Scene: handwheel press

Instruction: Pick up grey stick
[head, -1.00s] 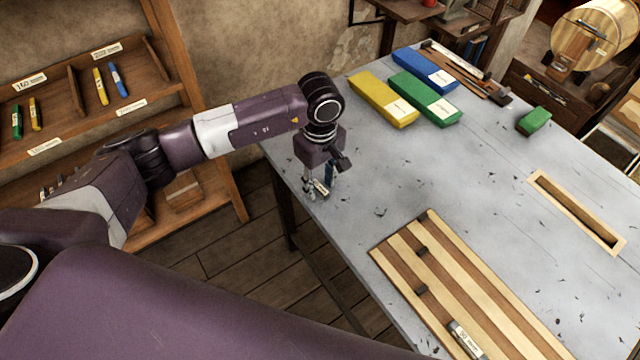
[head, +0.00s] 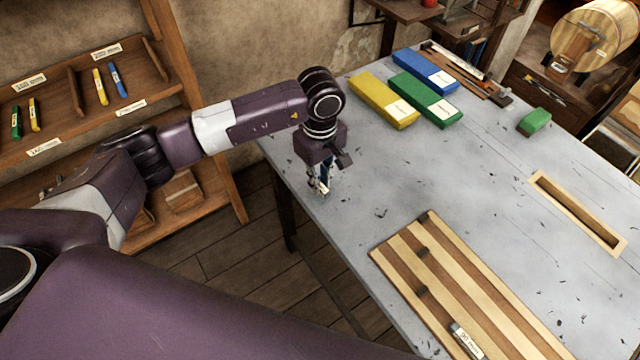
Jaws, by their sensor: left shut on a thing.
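My left gripper (head: 319,187) points down at the near left edge of the grey table (head: 370,185). It is shut on a small greyish thing with a pale patch, which looks like the grey stick (head: 322,188); the fingers hide most of it. A dark blue part shows beside the fingers, and I cannot tell what it is. Another short grey piece with a pale label (head: 466,341) lies on the striped wooden board (head: 450,275). My right gripper is not in view.
Yellow (head: 383,101), green (head: 425,98) and blue (head: 425,70) boxes lie at the back of the table, with a small green block (head: 534,121) to their right. A wooden-framed slot (head: 577,212) is at the right. The table's middle is clear. A wooden shelf (head: 190,75) stands at the left.

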